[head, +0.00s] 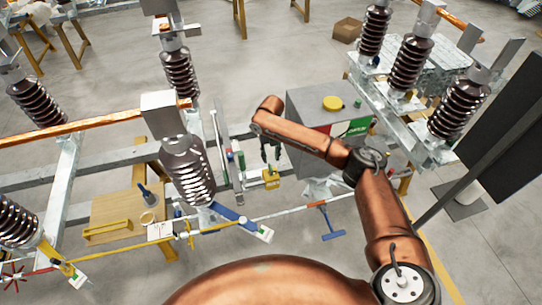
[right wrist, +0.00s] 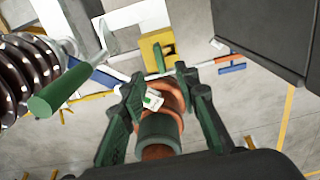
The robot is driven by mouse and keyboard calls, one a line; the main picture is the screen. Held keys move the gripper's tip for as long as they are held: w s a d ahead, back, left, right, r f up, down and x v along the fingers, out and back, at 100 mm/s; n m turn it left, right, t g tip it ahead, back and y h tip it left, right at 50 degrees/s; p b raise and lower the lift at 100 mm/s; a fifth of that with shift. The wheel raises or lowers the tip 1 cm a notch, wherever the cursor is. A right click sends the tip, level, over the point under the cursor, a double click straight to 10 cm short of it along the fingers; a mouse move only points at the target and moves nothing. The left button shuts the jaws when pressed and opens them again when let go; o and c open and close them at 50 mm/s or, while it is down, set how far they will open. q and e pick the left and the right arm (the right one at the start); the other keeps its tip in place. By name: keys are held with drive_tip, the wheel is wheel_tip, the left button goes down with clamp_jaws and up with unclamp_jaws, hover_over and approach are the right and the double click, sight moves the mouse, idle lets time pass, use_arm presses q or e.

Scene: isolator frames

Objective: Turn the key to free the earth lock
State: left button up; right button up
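The yellow earth lock (head: 271,179) sits below my right gripper in the head view, beside the grey cabinet. In the right wrist view it is a yellow block (right wrist: 149,43) with a small green piece on its face, which looks like the key (right wrist: 160,58). My right gripper (head: 270,154) points down above the lock. In the right wrist view its two dark green fingers (right wrist: 161,78) stand apart with nothing held between them. The lock lies beyond the fingertips, with a visible gap. My left gripper is not in view.
A green-gripped lever (right wrist: 60,88) stands left of the fingers in the right wrist view. The grey cabinet (head: 309,103) is close on the right. A ribbed insulator (head: 188,170) stands left.

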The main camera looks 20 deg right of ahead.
sight(271, 167)
wheel_tip(271, 167, down, 10)
drive_tip(key=b, duration=0.7)
drive_tip(key=shift+w+f, duration=0.1)
drive_tip(key=shift+f, duration=0.1)
clamp_jaws()
idle(1.2)
